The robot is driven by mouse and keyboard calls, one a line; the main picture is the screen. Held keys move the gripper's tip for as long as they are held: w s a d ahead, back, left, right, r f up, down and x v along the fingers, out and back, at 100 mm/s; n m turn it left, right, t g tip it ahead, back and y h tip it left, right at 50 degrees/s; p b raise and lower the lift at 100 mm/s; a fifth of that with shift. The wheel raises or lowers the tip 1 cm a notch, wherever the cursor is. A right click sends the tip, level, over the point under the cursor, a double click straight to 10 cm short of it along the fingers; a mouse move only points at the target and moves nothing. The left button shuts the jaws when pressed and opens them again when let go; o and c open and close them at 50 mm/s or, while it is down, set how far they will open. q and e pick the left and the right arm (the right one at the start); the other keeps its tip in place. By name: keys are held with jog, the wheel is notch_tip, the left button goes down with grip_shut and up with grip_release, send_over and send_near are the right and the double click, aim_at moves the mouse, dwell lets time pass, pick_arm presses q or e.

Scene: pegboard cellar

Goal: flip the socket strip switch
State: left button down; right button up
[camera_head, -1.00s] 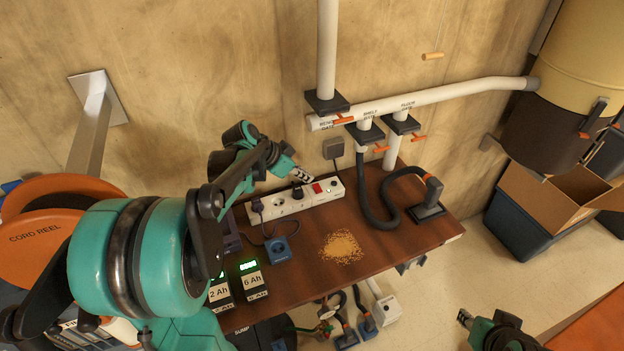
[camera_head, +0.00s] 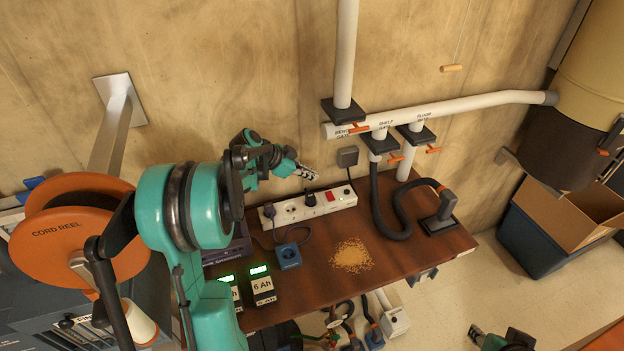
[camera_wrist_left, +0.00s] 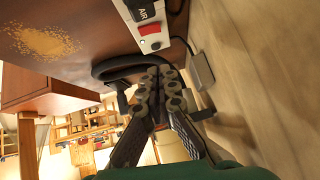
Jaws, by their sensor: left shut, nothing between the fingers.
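The white socket strip (camera_head: 295,210) lies on the workbench along the wall, with dark plugs in it. Its red switch (camera_head: 331,197) is near the right end, and a small greenish spot shows beside it. The red switch (camera_wrist_left: 149,28) also shows in the left wrist view, on the strip's end (camera_wrist_left: 152,43). My left gripper (camera_head: 313,173) is shut and empty, above and behind the strip, apart from the switch. Its closed fingers (camera_wrist_left: 160,85) fill the wrist view's middle. My right gripper (camera_head: 475,334) only partly shows at the bottom right; its fingers are unclear.
A black hose (camera_head: 377,200) curves to a nozzle (camera_head: 445,206) right of the strip. A sawdust pile (camera_head: 351,255) and a blue socket box (camera_head: 288,256) lie in front. Duct pipes (camera_head: 440,110) with orange-handled gates hang above. An orange cord reel (camera_head: 75,240) stands left.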

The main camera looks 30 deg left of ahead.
pick_arm(q)
jog(key=b, duration=0.2)
send_over(331, 194)
jog(key=s+a, duration=0.1)
jog(key=s, duration=0.1)
jog(key=f, duration=0.5)
jog(key=shift+a+f, duration=0.2)
jog(key=shift+f, duration=0.1)
notch_tip(331, 194, down, 2)
jog(key=shift+w+a+f+b, duration=0.1)
jog(key=shift+w+f+b, duration=0.05)
jog(key=shift+f+b, duration=0.15)
jog(key=shift+f, duration=0.6)
jog(key=shift+a, duration=0.1)
jog(key=shift+w+f+b, duration=0.1)
jog(key=shift+f+b, duration=0.25)
jog(key=shift+b, duration=0.15)
jog(key=shift+r, duration=0.1)
jog(key=shift+s, duration=0.2)
